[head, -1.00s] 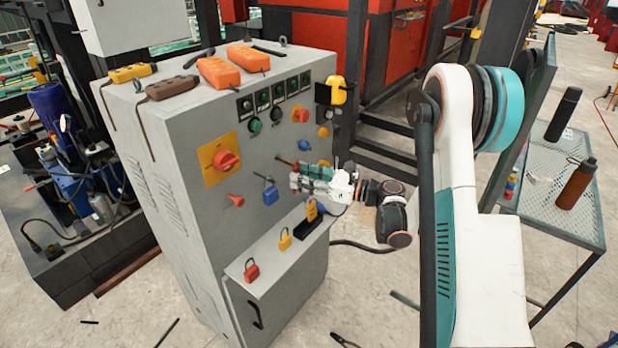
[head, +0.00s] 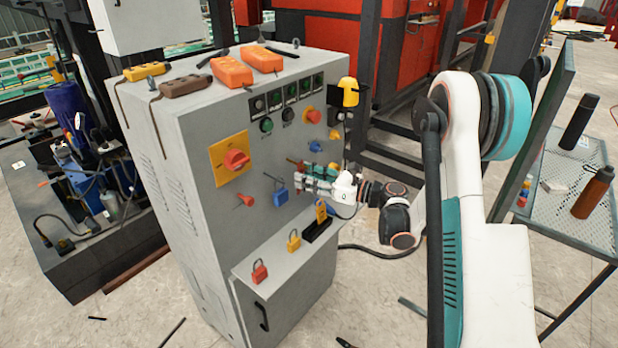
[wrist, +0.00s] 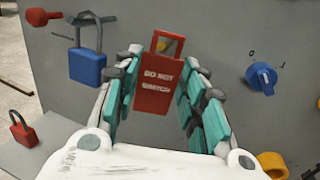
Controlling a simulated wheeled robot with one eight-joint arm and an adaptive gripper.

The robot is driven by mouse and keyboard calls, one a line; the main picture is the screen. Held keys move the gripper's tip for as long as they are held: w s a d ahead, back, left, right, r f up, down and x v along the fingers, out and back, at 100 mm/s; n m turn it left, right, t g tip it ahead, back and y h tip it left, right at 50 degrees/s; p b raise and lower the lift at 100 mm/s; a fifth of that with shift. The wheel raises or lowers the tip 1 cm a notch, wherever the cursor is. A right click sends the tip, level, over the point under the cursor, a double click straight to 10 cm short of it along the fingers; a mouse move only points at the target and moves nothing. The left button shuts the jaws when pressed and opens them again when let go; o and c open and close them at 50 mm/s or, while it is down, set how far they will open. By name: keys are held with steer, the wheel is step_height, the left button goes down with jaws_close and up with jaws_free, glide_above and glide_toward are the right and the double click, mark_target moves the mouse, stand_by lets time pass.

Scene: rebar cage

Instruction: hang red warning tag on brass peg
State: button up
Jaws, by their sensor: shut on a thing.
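The red warning tag (wrist: 155,90), lettered in white, is upright between my gripper's teal finger pads in the wrist view. My gripper (wrist: 163,66) is shut on it. The tag has an open loop at its top, and the brass peg (wrist: 163,45) shows through this opening. I cannot tell whether the peg passes through the loop or is only behind it. In the head view my gripper (head: 303,175) is close to the front of the grey cabinet, with a small reddish bit of the tag (head: 295,161) at its tips. The peg is hidden there.
A blue padlock (wrist: 87,67) hangs left of the tag, and a blue rotary switch (wrist: 262,77) is to its right. The grey cabinet (head: 215,265) has a shelf with red (head: 259,271) and yellow (head: 293,240) padlocks below. A mesh table (head: 560,185) stands at right.

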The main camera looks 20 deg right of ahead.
steer(key=o, duration=0.9)
